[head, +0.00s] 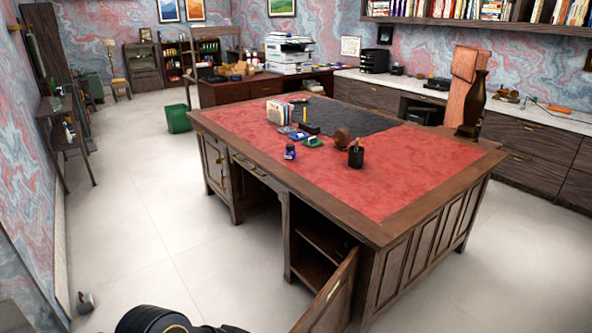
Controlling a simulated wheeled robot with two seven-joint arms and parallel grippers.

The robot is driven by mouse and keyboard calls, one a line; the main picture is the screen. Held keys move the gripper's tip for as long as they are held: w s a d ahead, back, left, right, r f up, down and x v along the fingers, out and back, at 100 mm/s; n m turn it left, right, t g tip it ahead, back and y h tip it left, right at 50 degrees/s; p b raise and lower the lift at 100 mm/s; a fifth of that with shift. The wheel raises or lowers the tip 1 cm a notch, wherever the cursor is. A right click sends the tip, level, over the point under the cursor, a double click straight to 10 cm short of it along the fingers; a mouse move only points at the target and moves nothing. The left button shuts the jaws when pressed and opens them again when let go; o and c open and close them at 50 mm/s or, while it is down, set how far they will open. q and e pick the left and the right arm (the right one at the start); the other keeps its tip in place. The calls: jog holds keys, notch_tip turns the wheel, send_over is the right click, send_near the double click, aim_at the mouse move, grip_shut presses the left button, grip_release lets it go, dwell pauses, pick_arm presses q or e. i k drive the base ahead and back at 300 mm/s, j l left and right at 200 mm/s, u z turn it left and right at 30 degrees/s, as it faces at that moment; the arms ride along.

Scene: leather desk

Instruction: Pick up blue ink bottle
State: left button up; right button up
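The blue ink bottle (290,153) stands upright on the red leather top of the large wooden desk (340,215), close to the desk's left long edge. It looks small and dark blue, with a pale patch on it. Nothing covers it. Neither of my grippers is in view; only a dark rounded part, likely of my own arm, shows at the bottom edge.
Near the bottle lie a green-topped item (314,142), small blue items and a brown round object (342,137). A black pen cup (355,156) stands to the right, books (279,112) behind. A cabinet door (330,298) hangs open at the desk's front.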

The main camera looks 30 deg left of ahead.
aim_at(287, 154)
jog(key=i+j, duration=0.15)
jog(key=j, duration=0.3)
jog(key=i+j, duration=0.1)
jog(key=j, duration=0.35)
jog(key=i+j, duration=0.15)
jog(key=j, duration=0.35)
jog(key=i+j+z, duration=0.1)
jog(key=j, duration=0.35)
jog(key=i+j, duration=0.15)
jog(key=j, duration=0.3)
jog(key=i+j, duration=0.45)
jog(key=j, duration=0.3)
jog(key=i+j+z, duration=0.1)
jog(key=i+j, duration=0.35)
jog(key=j, duration=0.25)
jog(key=i+j, duration=0.2)
jog(key=j, duration=0.2)
jog(key=i+j+z, duration=0.1)
jog(key=i+j, duration=0.15)
jog(key=j, duration=0.15)
jog(key=i+j, duration=0.2)
jog(key=j, duration=0.2)
jog(key=i+j, duration=0.2)
jog(key=j, duration=0.15)
jog(key=i+j, duration=0.55)
jog(key=l+z, duration=0.05)
